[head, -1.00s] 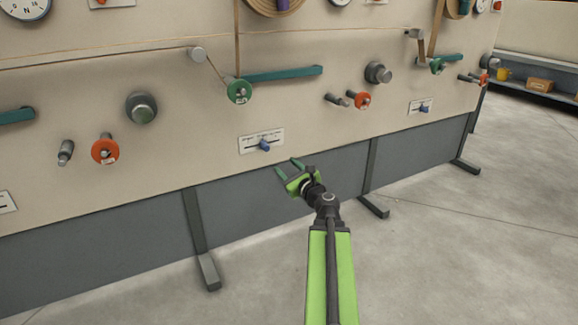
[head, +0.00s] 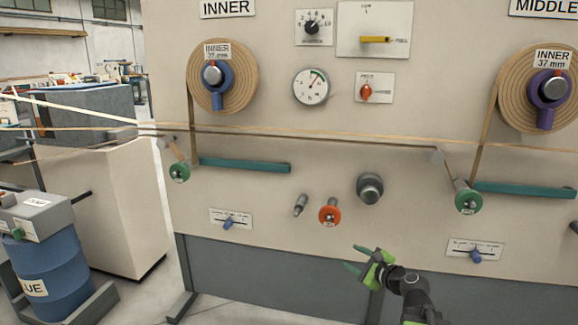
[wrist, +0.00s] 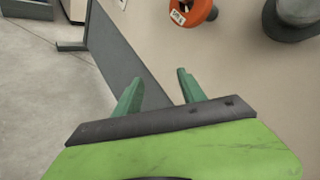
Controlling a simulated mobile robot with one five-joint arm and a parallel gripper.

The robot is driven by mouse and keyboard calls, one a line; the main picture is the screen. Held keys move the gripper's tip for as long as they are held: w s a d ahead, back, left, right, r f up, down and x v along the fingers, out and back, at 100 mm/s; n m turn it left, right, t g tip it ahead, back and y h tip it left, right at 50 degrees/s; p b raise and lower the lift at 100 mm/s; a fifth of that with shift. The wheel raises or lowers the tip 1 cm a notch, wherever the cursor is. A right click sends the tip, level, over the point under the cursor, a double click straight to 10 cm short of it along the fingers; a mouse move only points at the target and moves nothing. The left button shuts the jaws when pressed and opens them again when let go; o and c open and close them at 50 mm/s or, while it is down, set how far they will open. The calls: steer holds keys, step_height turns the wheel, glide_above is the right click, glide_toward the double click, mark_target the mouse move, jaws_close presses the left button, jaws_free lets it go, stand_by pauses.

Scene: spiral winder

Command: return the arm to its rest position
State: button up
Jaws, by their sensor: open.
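My gripper (head: 358,258) is open and empty in the head view. It is in front of the lower part of the beige machine panel (head: 270,190), below and to the right of an orange knob (head: 330,212). In the wrist view its two green fingers (wrist: 155,92) are spread apart with nothing between them. The rest of my arm runs down out of the head view at the bottom right.
The panel carries tape rolls (head: 235,72), green rollers (head: 179,172), teal bars (head: 245,166), a grey knob (head: 370,188) and blue slide levers (head: 229,223). A blue barrel (head: 52,270) stands at the left. In the wrist view, concrete floor (wrist: 40,110) is clear at the left.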

steer(key=s+a+f+n+g+p, duration=0.1)
steer(key=s+a+n+g+p, duration=0.1)
steer(key=a+n+g, duration=0.3)
steer(key=s+a+f+n+p, duration=0.1)
steer(key=s+a+n, duration=0.2)
steer(key=a, duration=0.5)
steer(key=s+a+f+n+g+h+p, duration=0.2)
steer(key=s+f+n+g, duration=0.25)
steer(key=s+n, duration=0.2)
steer(key=s+d+f+n+g+h, duration=0.4)
steer(key=s+d+n, duration=0.3)
steer(key=d, duration=0.2)
step_height(320, 180, up, 38)
steer(key=p, duration=3.7)
steer(key=shift+s+n+p, duration=0.3)
steer(key=shift+s+n, duration=0.05)
steer(key=shift+n, duration=0.1)
steer(key=shift+d+f, duration=0.1)
